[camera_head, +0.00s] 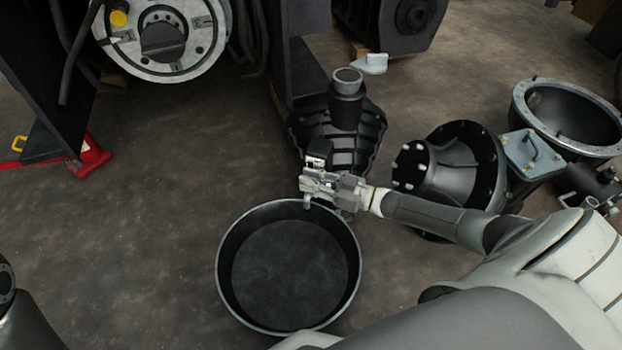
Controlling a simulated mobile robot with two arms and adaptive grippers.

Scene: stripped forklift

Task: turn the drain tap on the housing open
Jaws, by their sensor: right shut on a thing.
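The dark ribbed housing (352,125) stands on the floor at the picture's centre, with a round pipe neck on top. My right gripper (318,172) is at its lower front left, above the far rim of the round pan. It is shut on the drain tap, which is mostly hidden by the fingers; a small spout-like piece (307,201) shows just below them. How far the tap is turned cannot be told. My left gripper is not in view.
A wide black pan (290,264) sits open and empty on the floor below the gripper. Flanged dark castings (470,160) and a large ring-shaped part (568,118) stand at the right. A red jack-like piece (92,158) is at the left.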

